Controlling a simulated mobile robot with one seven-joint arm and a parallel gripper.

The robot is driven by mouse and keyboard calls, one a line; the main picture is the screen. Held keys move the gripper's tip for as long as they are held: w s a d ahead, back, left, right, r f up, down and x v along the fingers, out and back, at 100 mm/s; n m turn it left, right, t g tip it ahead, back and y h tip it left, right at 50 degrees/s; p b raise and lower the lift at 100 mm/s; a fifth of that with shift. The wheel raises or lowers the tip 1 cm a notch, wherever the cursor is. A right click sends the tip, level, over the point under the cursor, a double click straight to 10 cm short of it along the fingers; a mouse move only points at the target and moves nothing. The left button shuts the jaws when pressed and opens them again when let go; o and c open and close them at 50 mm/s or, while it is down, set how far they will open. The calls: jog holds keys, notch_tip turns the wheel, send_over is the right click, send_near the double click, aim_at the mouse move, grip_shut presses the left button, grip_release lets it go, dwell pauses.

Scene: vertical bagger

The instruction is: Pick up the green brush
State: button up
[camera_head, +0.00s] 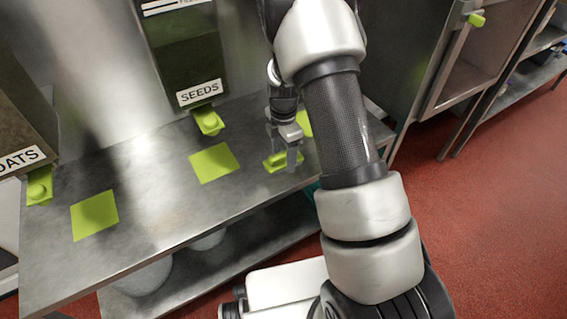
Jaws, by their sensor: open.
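The green brush (277,164) lies on the steel counter near its front edge, under my gripper. It looks like a small yellow-green block, and my gripper and arm hide part of it. My gripper (284,160) points down with its fingers open, one finger on each side of the brush or very close to it. I cannot tell whether the fingers touch it.
The steel counter (155,200) carries flat green squares (214,162) and (94,215). A SEEDS dispenser (188,60) and an OATS dispenser (20,120) hang at the back. A steel cabinet (425,60) stands right. Red floor (480,220) is clear.

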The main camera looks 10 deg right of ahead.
aim_at(283, 153)
jog(key=c, duration=1.2)
notch_tip(283, 153, up, 10)
jog(key=p, duration=0.2)
jog(key=shift+p, duration=0.4)
jog(key=shift+o, duration=1.1)
jog(key=shift+c, duration=0.2)
